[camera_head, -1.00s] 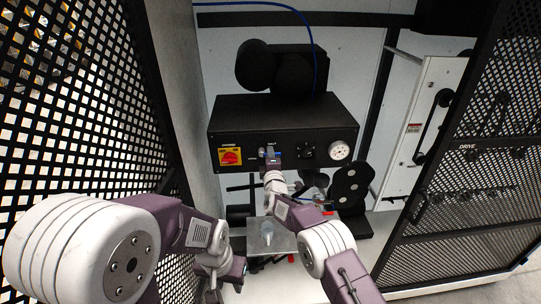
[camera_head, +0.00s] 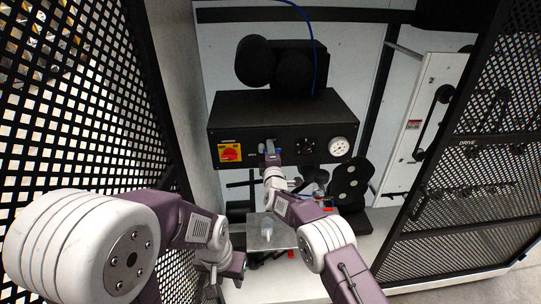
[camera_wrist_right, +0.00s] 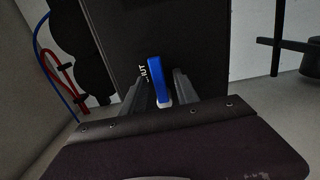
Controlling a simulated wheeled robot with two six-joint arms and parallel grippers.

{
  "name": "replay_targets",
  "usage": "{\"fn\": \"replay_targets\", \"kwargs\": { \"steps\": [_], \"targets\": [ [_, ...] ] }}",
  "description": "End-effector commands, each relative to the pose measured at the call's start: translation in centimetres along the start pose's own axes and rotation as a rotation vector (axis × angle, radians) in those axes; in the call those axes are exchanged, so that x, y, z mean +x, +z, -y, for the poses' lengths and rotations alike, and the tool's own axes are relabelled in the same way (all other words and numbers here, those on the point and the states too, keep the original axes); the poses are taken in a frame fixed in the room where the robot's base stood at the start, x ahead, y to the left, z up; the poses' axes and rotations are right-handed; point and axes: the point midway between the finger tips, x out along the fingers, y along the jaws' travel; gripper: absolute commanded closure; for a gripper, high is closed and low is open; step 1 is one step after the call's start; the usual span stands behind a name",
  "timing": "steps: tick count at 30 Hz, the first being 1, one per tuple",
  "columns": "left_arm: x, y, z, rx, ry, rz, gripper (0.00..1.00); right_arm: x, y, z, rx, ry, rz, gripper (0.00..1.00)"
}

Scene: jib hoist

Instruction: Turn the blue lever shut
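The blue lever (camera_wrist_right: 157,80) stands out from the black panel in the right wrist view. It lies between the two fingers of my right gripper (camera_wrist_right: 160,92), which is open around it, with a gap on each side. White lettering shows on the panel beside the lever, partly hidden by a finger. In the head view my right gripper (camera_head: 270,152) is at the front of the black control box (camera_head: 285,115), and only a bit of the blue lever (camera_head: 261,147) shows beside it. My left gripper (camera_head: 212,290) hangs low at the bottom edge, its fingers not clear.
A red-on-yellow switch (camera_head: 230,153) is left of the lever. A black knob (camera_head: 305,146) and a round white gauge (camera_head: 339,147) are to the right. Below is a metal plate (camera_head: 285,238) with a pale cup-like piece. Black perforated panels stand at both sides.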

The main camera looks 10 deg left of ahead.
Motion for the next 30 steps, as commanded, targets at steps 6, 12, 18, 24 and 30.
{"fn": "replay_targets", "kwargs": {
  "steps": [6, 12, 18, 24, 30],
  "targets": [
    [0.4, 0.1, 0.0, 0.000, 0.000, 0.000, 0.64, -1.9, -0.1, 0.1, 0.000, -0.002, -0.001, 0.64],
    [1.2, 0.1, 0.0, 0.000, 0.000, 0.000, 0.64, -4.9, -0.1, 0.1, -0.001, -0.001, -0.003, 0.64],
    [2.8, 0.3, 0.1, 0.000, 0.000, 0.000, 0.64, -7.8, -0.1, 0.4, 0.000, 0.001, -0.002, 0.64],
    [3.1, 0.3, 0.1, 0.000, 0.000, 0.000, 0.64, -8.9, -0.1, 0.1, -0.001, 0.001, -0.002, 0.64],
    [3.0, 0.3, 0.1, 0.000, 0.000, 0.000, 0.64, -8.9, -0.1, 0.0, -0.001, 0.001, -0.002, 0.64]
  ]
}}
